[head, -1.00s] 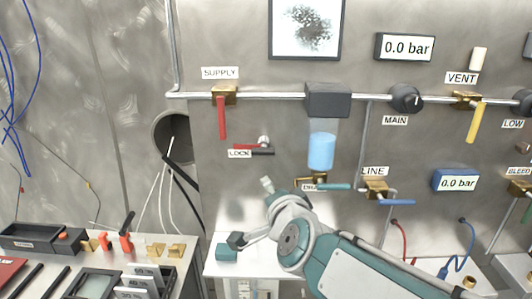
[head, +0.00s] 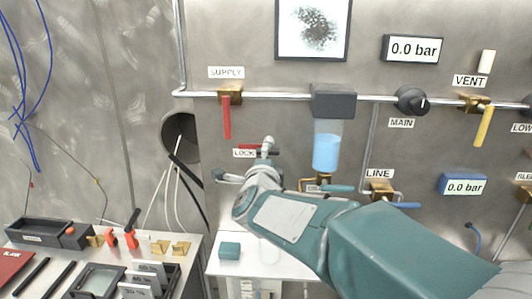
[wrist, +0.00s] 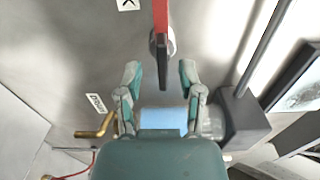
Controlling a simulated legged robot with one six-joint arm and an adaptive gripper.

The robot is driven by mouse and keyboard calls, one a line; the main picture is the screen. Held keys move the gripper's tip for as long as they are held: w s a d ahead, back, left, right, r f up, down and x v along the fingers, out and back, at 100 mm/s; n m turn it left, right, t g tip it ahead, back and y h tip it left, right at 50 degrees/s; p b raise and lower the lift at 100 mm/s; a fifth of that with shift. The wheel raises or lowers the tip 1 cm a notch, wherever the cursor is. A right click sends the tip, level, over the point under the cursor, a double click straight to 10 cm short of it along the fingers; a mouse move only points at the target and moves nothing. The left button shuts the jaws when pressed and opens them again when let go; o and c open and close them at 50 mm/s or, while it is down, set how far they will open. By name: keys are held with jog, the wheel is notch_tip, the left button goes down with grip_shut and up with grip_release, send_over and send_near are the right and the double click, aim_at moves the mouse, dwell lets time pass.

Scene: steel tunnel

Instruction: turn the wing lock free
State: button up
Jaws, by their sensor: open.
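The wing lock has a red wing and a black wing on a metal hub. It is on the steel panel beside the LOCK label in the head view (head: 248,147), partly behind my gripper. In the wrist view its red wing (wrist: 160,18) points up the picture and its black wing (wrist: 163,75) points down. My gripper (wrist: 160,78) is open. Its two fingers stand on either side of the black wing, with a visible gap on both sides. How close the fingers are in depth is hard to tell.
The blue-filled cylinder (head: 326,152) and its dark block (head: 334,101) are right of the lock. The red SUPPLY lever (head: 227,118) hangs above left. A brass fitting (wrist: 98,127) is left of my gripper in the wrist view. A white shelf (head: 275,262) lies below.

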jog(key=shift+w+d, duration=0.15)
jog(key=shift+w, duration=0.55)
jog(key=shift+w+d, duration=0.15)
jog(key=shift+w, duration=0.5)
jog(key=shift+a, duration=0.1)
grip_shut()
